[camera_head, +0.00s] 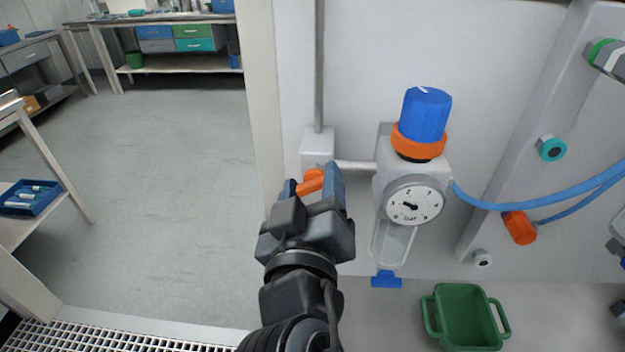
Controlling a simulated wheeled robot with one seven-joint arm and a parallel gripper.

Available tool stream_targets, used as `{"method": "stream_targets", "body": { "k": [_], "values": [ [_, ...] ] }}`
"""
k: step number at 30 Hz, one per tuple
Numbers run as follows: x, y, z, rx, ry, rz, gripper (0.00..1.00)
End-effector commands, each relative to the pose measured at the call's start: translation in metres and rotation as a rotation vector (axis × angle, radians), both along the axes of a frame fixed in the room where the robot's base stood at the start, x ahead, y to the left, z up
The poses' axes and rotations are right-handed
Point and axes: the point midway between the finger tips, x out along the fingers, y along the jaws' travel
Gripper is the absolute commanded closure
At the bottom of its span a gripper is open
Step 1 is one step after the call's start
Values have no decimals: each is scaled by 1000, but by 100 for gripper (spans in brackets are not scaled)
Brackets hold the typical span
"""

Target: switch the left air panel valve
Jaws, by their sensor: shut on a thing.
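The left air panel valve is a pale block (317,147) on the white panel, with a grey pipe rising from it and a short pipe running right to the regulator. Its orange handle (313,180) shows between the blue fingertips of my gripper (314,184). My gripper is shut on this handle, in front of the lower part of the valve block. The fingers and gripper body hide part of the handle and block, so its exact angle is hard to tell.
Right of my gripper is a regulator with a blue knob (426,115), an orange ring, a gauge (414,202) and a clear bowl (392,245). A blue hose (540,199) runs right. A green bin (466,318) stands below. Open floor (150,180) lies left.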

Motion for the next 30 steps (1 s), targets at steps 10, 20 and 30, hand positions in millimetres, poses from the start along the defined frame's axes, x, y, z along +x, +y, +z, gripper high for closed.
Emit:
{"method": "stream_targets", "body": {
  "k": [10,20,30],
  "values": [
    [0,1,1,-330,13,0,75],
    [0,2,-2,-619,23,1,75],
    [0,3,-3,-808,28,2,75]
  ]
}}
